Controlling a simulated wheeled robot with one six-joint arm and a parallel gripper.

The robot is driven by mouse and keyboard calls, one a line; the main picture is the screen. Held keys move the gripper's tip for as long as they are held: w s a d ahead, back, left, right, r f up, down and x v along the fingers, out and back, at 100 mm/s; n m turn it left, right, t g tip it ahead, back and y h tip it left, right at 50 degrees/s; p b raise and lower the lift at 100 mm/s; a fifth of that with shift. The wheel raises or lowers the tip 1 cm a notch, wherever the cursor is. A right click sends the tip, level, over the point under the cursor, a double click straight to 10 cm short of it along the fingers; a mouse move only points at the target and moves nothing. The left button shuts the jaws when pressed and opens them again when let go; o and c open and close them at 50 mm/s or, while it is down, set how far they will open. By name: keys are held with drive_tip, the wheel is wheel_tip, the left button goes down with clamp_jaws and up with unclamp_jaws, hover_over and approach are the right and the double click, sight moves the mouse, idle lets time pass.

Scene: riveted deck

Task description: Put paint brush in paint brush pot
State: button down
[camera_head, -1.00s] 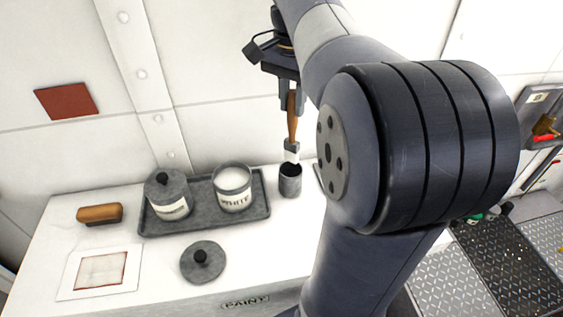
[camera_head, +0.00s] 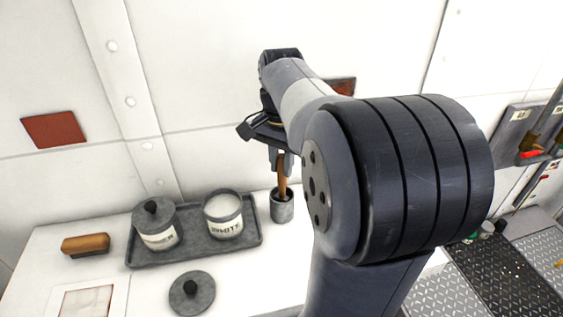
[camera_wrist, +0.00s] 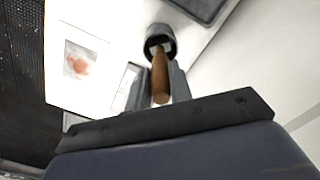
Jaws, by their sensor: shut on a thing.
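The paint brush (camera_head: 283,186) has a brown wooden handle and stands nearly upright, its bristle end down inside the grey paint brush pot (camera_head: 282,211). My gripper (camera_head: 278,165) is shut on the upper handle, just above the pot. In the wrist view the brush handle (camera_wrist: 160,80) runs between the fingers of my gripper (camera_wrist: 155,95) into the dark mouth of the pot (camera_wrist: 160,38). The bristles are hidden inside the pot. My arm covers the area just right of the pot in the head view.
A grey tray (camera_head: 140,258) left of the pot holds a lidded can (camera_head: 157,235) and an open can of white paint (camera_head: 223,222). A loose lid (camera_head: 192,293), a brown-topped block (camera_head: 86,244) and a framed sheet (camera_head: 88,302) lie on the white counter. The wall stands close behind.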

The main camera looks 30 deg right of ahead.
drive_tip(key=c, duration=1.3)
unclamp_jaws()
drive_tip(key=shift+f, duration=0.1)
wheel_tip(320, 180, up, 12)
drive_tip(key=shift+r+p, duration=0.2)
drive_tip(key=shift+p, duration=0.65)
